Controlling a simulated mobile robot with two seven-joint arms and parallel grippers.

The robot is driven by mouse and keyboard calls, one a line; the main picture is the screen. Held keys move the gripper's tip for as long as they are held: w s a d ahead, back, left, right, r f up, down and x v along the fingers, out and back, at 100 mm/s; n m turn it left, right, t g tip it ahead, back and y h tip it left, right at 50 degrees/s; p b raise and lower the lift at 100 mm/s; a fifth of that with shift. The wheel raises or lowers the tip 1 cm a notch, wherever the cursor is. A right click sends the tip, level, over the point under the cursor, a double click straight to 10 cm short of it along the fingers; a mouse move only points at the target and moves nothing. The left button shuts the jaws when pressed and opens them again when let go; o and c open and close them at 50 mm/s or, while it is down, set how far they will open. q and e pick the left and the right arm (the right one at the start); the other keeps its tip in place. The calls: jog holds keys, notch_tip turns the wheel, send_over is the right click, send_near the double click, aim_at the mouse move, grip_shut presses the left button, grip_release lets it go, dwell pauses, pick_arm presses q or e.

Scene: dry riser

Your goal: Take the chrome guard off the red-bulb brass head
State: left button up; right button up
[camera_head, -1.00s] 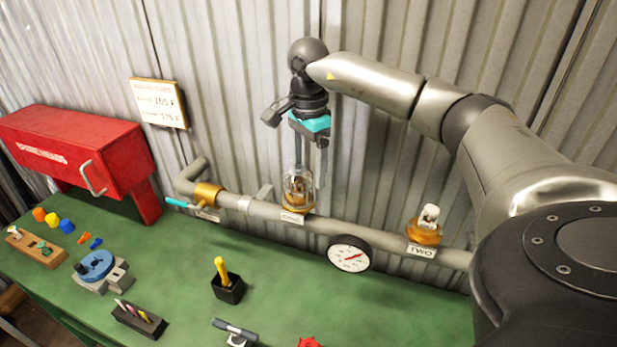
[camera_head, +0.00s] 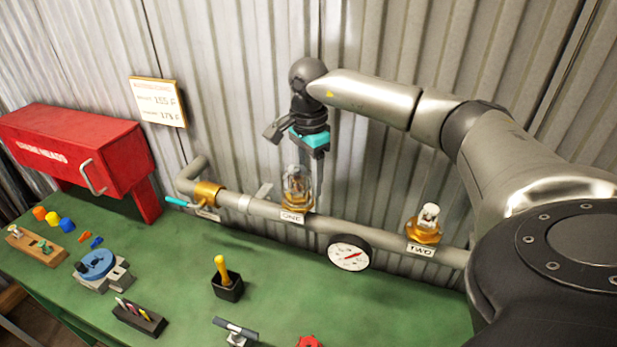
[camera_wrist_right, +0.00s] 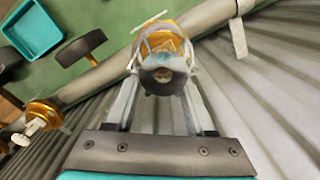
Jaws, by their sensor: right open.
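The chrome guard (camera_head: 297,181) stands as a wire cage around the brass head (camera_head: 297,202) labelled ONE on the grey pipe. The bulb inside is too small and blurred to tell its colour. My right gripper (camera_head: 304,178) points down over this head from above. In the right wrist view its two fingers stand open on either side of the guard (camera_wrist_right: 162,77), seen end-on. I cannot tell whether they touch it. A second brass head (camera_head: 424,232), labelled TWO, has a pale top and stands farther right. My left gripper is not in view.
A pressure gauge (camera_head: 349,253) sits on the pipe between the heads. A turquoise-handled valve (camera_head: 205,194) is at left. The corrugated wall rises close behind. A red cabinet (camera_head: 80,155), black holder (camera_head: 227,287) and blue-topped vice (camera_head: 98,268) stand on the green bench. A turquoise tray (camera_wrist_right: 32,27) shows in the wrist view.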

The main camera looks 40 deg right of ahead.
jog(key=c, duration=0.6)
jog(key=shift+a, duration=0.1)
grip_shut()
jog(key=shift+o, duration=1.7)
grip_release()
grip_shut()
jog(key=shift+a, duration=0.1)
